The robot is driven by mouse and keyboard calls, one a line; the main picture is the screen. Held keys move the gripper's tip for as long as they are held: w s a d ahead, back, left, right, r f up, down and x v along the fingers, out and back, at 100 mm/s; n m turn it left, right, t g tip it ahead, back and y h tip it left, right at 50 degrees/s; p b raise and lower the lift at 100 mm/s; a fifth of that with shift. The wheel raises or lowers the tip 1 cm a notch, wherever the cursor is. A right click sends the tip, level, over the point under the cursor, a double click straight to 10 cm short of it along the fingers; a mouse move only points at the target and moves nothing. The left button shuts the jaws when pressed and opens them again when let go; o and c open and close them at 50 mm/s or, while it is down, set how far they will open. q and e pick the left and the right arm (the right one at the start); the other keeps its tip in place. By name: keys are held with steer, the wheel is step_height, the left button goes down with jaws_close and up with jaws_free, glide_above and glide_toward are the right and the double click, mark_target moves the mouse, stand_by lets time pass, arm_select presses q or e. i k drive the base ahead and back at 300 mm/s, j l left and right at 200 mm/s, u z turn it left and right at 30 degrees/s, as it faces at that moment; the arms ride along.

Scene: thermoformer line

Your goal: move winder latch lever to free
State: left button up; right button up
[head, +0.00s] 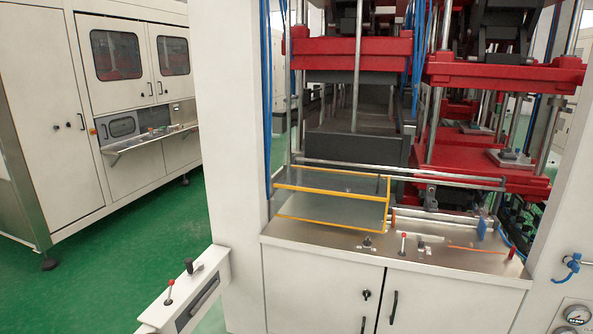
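I cannot tell for sure which lever is the winder latch lever. A small upright lever with a red knob (403,240) stands on the steel counter (340,238) of the machine. Another red-tipped lever (169,290) and a black-knobbed lever (190,267) stand on a narrow white panel at the lower left. A short red handle (513,249) sits at the right end of the counter. Neither of my grippers is in view.
A yellow-framed clear guard (331,197) stands at the counter's back left. Red press plates (353,51) and steel rods rise behind. White cabinet doors (310,290) lie below. A blue valve handle (573,265) is at right. Green floor (120,260) is open at left.

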mark_target(172, 283)
steer(key=i+j+u, duration=0.2)
steer(key=u, duration=0.25)
steer(key=i+j+u, duration=0.1)
steer(key=i+u, duration=0.15)
steer(key=u, duration=0.2)
steer(key=j+u, duration=0.15)
steer(key=j, duration=0.4)
steer(key=i+j+u, duration=0.15)
steer(key=j, duration=0.35)
steer(key=i+j+u, duration=0.85)
steer(key=i+l+u, duration=0.15)
steer(key=i+u, duration=0.3)
steer(key=i+l+u, duration=0.4)
steer(key=i, duration=0.2)
steer(key=l+u, duration=0.4)
steer(key=l, duration=1.6)
